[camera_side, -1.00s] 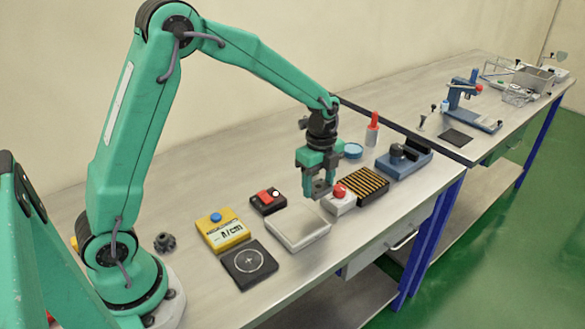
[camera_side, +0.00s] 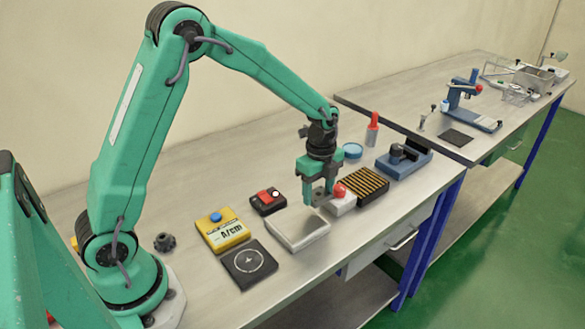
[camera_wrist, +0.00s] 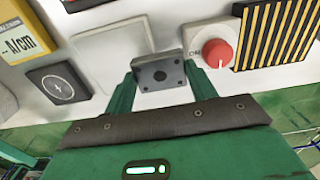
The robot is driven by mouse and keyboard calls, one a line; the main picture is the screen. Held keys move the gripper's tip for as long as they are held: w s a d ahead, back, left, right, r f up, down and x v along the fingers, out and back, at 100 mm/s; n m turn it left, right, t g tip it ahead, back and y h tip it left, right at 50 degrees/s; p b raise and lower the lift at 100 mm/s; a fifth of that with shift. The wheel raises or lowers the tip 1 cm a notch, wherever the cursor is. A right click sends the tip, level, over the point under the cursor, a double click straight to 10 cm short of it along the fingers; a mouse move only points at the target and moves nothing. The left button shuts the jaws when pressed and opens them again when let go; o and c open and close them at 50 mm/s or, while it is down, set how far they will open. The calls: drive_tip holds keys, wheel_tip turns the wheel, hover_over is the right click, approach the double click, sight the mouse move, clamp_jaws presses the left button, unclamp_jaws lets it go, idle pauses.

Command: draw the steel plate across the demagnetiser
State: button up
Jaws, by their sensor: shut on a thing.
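My gripper (camera_side: 318,198) is shut on the steel plate, a small grey plate with several dark holes. The plate (camera_wrist: 158,74) shows clearly between the fingers in the wrist view; in the side view the fingers partly hide it. The demagnetiser looks to be the pale, flat, rounded block (camera_side: 296,231), also in the wrist view (camera_wrist: 108,48). The plate is at the block's edge nearest the red-knob box, overlapping that edge in the wrist view. I cannot tell whether they touch.
A white box with a red knob (camera_side: 340,190) stands close beside my gripper, then a yellow-black striped block (camera_side: 366,186). A black switch box (camera_side: 267,202), yellow meter (camera_side: 221,230) and black pad with a cross mark (camera_side: 248,264) lie on the other side.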

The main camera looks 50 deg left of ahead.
drive_tip(key=shift+f, duration=1.3)
drive_tip(key=shift+s, duration=7.1)
drive_tip(key=shift+s+r, duration=0.75)
drive_tip(key=shift+r, duration=2.15)
drive_tip(key=shift+w+r, duration=0.1)
drive_tip(key=shift+r, duration=0.1)
